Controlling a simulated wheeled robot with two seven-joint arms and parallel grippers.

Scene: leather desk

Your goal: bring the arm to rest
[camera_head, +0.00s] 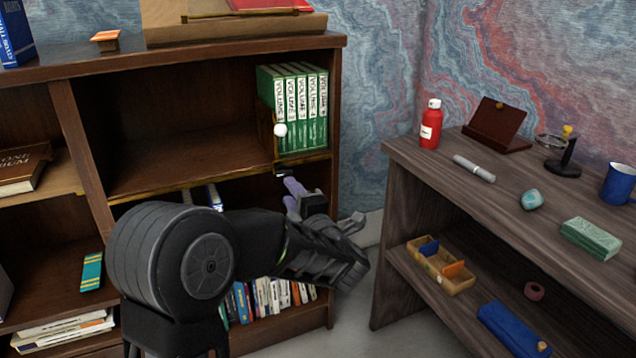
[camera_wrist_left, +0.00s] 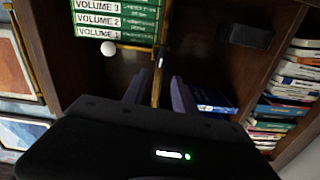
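My left arm (camera_head: 240,255) comes in from the left and reaches across the front of the bookcase. Its left gripper (camera_head: 292,187) is just in front of and below the shelf that holds the green volumes (camera_head: 300,105). In the left wrist view, the two purplish fingers of the gripper (camera_wrist_left: 158,88) stand apart with nothing held between them. A brass rail (camera_wrist_left: 158,72) shows beyond the gap. Whether a finger touches the rail or shelf edge, I cannot tell. My right gripper is not in view.
A brass piece with a white knob (camera_head: 280,130) stands by the volumes. Lower shelves hold several books (camera_head: 270,298). A wooden desk (camera_head: 440,180) at right carries a red bottle (camera_head: 431,124), a marker (camera_head: 474,168) and a blue mug (camera_head: 619,184). Floor shows between bookcase and desk.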

